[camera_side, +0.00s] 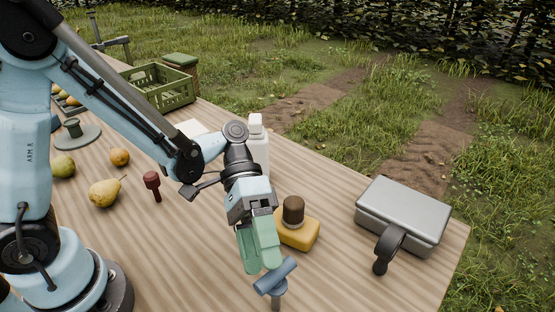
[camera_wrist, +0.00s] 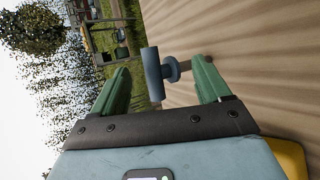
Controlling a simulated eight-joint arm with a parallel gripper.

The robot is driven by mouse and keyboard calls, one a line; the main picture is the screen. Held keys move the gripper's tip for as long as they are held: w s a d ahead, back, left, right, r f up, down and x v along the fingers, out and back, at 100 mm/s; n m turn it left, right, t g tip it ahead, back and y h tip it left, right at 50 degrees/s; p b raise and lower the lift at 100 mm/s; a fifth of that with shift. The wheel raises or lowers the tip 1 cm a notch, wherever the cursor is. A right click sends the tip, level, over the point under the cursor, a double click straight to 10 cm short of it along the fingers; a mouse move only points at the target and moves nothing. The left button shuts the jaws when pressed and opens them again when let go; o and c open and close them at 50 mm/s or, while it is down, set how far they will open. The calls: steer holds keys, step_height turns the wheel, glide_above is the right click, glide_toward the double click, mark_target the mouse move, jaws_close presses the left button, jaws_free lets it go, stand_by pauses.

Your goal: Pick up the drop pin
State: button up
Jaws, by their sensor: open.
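The drop pin appears to be the blue-grey T-handled pin (camera_side: 277,277) near the table's front edge in the side view. It has a round bar on top, a collar and a shaft, and stands roughly upright. My gripper (camera_side: 260,262) is just above and behind it, with green fingers pointing down. In the wrist view, the pin's bar (camera_wrist: 151,74) shows between and slightly beyond the open green fingers (camera_wrist: 161,70), with a visible gap to each. The fingers hold nothing. The lower shaft is partly hidden behind the collar in the wrist view.
A yellow block with a brown knob (camera_side: 298,236) stands right behind my gripper. A grey metal box (camera_side: 405,212) with a dark-handled tool leaning at it is to the right. A dark red pin (camera_side: 152,184), pears (camera_side: 105,193) and a white bottle (camera_side: 257,150) are farther back.

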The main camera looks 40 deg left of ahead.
mark_target(269, 291)
steer(key=x, duration=0.6)
steer(key=shift+c, duration=0.4)
steer(key=c, duration=1)
